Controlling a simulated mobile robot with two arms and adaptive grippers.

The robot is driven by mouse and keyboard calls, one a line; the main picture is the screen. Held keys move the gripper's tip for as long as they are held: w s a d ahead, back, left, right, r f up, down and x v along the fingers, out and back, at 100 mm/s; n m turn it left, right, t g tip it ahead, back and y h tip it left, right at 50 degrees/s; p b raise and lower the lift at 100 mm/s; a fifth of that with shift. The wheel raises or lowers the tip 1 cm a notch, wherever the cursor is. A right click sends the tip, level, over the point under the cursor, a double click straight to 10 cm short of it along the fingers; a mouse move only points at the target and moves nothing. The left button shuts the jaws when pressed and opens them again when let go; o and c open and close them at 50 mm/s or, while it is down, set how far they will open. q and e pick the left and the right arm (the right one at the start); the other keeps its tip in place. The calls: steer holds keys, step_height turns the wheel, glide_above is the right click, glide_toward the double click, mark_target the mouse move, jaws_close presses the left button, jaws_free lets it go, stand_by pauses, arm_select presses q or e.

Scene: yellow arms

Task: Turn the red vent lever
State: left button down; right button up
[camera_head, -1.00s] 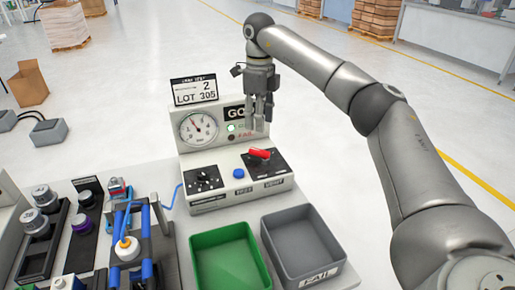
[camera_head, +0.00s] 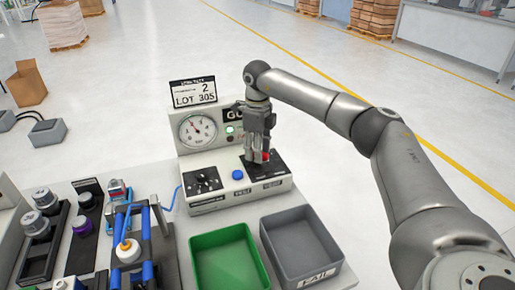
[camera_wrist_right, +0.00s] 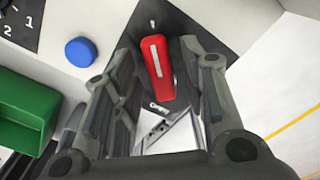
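The red vent lever (camera_wrist_right: 157,72) sits on a black panel on top of the test box, and a small red part of it shows beside the fingers in the head view (camera_head: 266,156). My right gripper (camera_head: 259,157) is lowered over the lever, which hides most of it in the head view. In the right wrist view the fingers (camera_wrist_right: 160,85) stand apart on either side of the lever, with a gap visible at least on the left. The lever points up toward a white mark on the panel. My left gripper is not in view.
The test box (camera_head: 215,205) carries a blue button (camera_head: 238,174), a black selector dial (camera_head: 203,182) and a gauge (camera_head: 198,129). A green tray (camera_head: 262,272) and a grey FAIL tray (camera_head: 333,258) stand in front. A fixture with blue bars (camera_head: 147,222) is at left.

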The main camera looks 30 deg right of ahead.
jaws_close()
steer(key=shift+r+m, duration=0.1)
steer(key=shift+m, duration=0.2)
steer(key=shift+w+d+m+p, duration=0.2)
steer(key=shift+m+p, duration=0.55)
steer(key=shift+m, duration=0.25)
steer(key=m+p, duration=0.1)
steer(key=m, duration=0.2)
steer(key=shift+d+r+m+p, duration=0.1)
steer(key=shift+d+m+p, duration=0.2)
steer(key=shift+d+p, duration=0.1)
steer(key=m+p, duration=0.1)
steer(key=m, duration=0.2)
steer(key=d+m+p, duration=0.1)
steer(key=m, duration=0.2)
steer(key=shift+s+p, duration=0.15)
steer(key=shift+p, duration=0.15)
steer(key=m, duration=0.2)
steer(key=m+p, duration=0.1)
steer(key=d+m+p, duration=0.1)
steer(key=m, duration=0.1)
steer(key=shift+s+m, duration=0.3)
